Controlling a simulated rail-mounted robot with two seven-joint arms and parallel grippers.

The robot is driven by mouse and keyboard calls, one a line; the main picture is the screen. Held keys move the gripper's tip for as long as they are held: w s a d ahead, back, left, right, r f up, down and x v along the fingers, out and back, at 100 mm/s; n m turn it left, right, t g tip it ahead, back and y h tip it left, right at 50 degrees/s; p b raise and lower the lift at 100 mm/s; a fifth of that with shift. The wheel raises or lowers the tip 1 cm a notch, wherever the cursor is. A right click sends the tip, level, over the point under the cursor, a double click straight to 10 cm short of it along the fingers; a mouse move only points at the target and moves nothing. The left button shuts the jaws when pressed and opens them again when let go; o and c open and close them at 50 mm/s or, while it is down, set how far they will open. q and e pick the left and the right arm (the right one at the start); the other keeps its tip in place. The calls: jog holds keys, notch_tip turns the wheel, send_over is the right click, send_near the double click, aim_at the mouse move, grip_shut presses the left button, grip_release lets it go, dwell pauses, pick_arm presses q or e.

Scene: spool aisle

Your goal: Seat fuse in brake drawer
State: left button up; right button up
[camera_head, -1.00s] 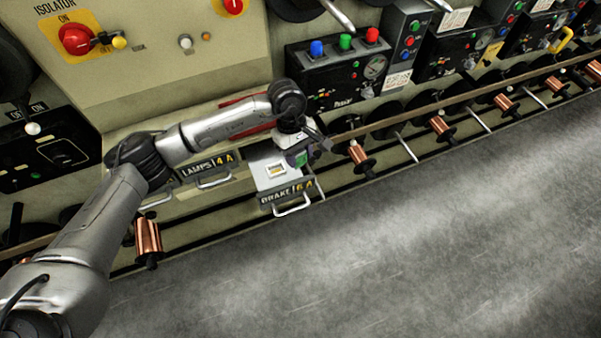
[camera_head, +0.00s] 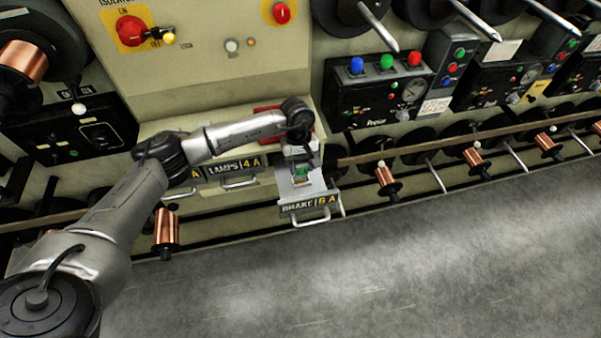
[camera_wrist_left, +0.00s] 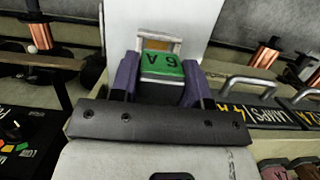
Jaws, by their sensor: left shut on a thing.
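My left gripper (camera_head: 302,168) is shut on a green fuse (camera_head: 301,172), with purple fingertips on both sides of it. In the left wrist view the fuse (camera_wrist_left: 163,66) shows "6A" upside down. The brake drawer (camera_head: 288,193) is pulled out, with a "BRAKE 6 A" label and a handle at its front. The fuse is over the drawer, in line with a pale-framed socket (camera_wrist_left: 157,43) with an orange-brown inside. The fuse partly hides the socket, and I cannot tell whether they touch. My right gripper is not in view.
The lamps drawer (camera_head: 237,167) with its handle (camera_head: 240,182) is just left of the brake drawer. Copper spools (camera_head: 386,180) line a low rail to the right. The cream isolator cabinet (camera_head: 215,85) rises behind. The grey floor in front is clear.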

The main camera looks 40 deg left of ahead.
aim_at(300, 173)
pick_arm(q)
jog(key=shift+f, duration=2.1)
jog(key=shift+a, duration=0.1)
jog(key=shift+b, duration=0.35)
jog(key=shift+f, duration=0.2)
jog(key=o, duration=1)
jog(key=shift+r, duration=0.1)
jog(key=shift+r, duration=0.2)
jog(key=p+v, duration=0.1)
jog(key=v, duration=1.1)
